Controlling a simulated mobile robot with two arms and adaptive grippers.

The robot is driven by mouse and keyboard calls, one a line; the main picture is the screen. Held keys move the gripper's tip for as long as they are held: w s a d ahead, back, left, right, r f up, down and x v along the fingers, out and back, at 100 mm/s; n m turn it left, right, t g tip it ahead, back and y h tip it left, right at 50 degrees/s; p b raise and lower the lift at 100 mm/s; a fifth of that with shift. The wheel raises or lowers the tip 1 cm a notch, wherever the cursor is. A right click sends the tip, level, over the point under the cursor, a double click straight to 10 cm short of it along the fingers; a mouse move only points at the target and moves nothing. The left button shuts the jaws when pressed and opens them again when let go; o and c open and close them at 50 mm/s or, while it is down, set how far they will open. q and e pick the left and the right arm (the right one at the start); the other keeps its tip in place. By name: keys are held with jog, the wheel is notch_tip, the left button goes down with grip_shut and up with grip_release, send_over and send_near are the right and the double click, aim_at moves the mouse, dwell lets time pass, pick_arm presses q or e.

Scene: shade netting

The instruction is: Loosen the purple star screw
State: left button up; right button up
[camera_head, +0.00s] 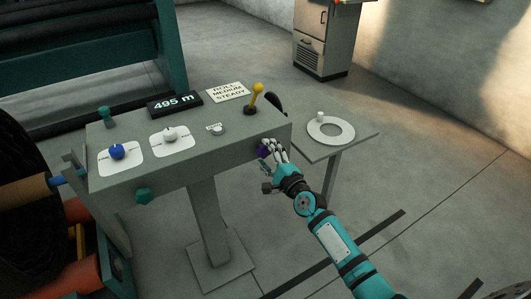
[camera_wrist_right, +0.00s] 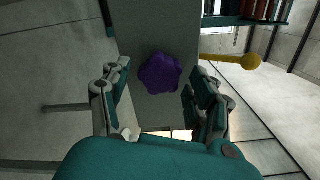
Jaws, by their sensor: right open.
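The purple star screw (camera_head: 263,150) sits on the front face of the grey control console (camera_head: 190,178), near its right end. In the right wrist view the purple star screw (camera_wrist_right: 160,73) shows whole, a dark purple lobed knob against the grey panel. My right gripper (camera_head: 272,147) is at the screw in the head view. In the right wrist view its open fingers (camera_wrist_right: 158,92) stand on either side of the screw, with a gap visible on both sides. I cannot tell whether a finger touches it. My left gripper is not in view.
The console carries a blue knob (camera_head: 117,152), a white knob (camera_head: 170,134), a yellow lever (camera_head: 255,95) and a 495 m display (camera_head: 174,103). A green star knob (camera_head: 143,195) is on its front. A small side table (camera_head: 345,152) stands right of my right gripper.

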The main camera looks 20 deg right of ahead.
aim_at(266, 153)
jog(key=shift+s+d+p, duration=0.2)
jog(key=shift+s, duration=0.8)
jog(key=shift+s+d+p, duration=0.15)
jog(key=shift+s+p, duration=0.05)
jog(key=shift+s, duration=0.8)
jog(key=o, duration=0.6)
